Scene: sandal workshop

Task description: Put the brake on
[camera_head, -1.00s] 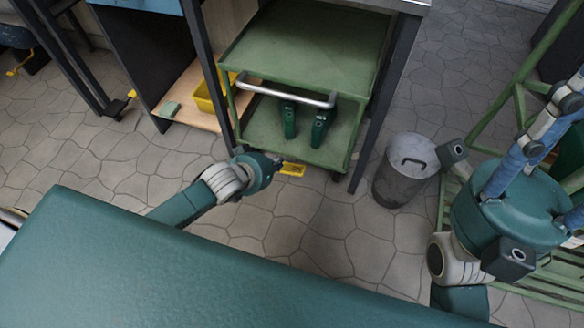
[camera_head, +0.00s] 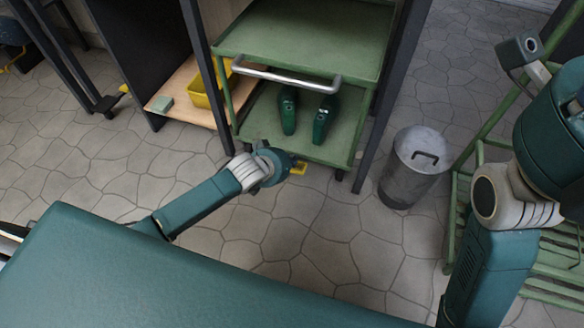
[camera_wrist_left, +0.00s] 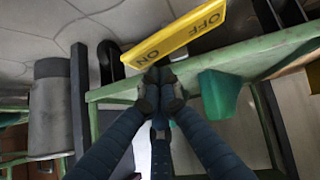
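The green trolley (camera_head: 228,45) stands under the bench, with a silver handle (camera_head: 285,75) across its front. Its yellow brake pedal (camera_head: 300,168) sticks out low at the front edge. In the left wrist view the pedal (camera_wrist_left: 178,35) is large, tilted, and its OFF and ON lettering appears upside down. My left gripper (camera_head: 279,166) is low beside the pedal and partly covers it. In the wrist view its fingertips (camera_wrist_left: 160,90) are together, empty, close to the ON end; I cannot tell whether they touch it. My right gripper is out of view.
Two dark green objects (camera_head: 288,110) stand on the trolley's lower shelf. A grey metal bin (camera_head: 409,175) is right of the trolley, by a green slatted rack (camera_head: 540,285). A yellow crate (camera_head: 199,97) sits on a wooden shelf at left. Open stone floor lies in front.

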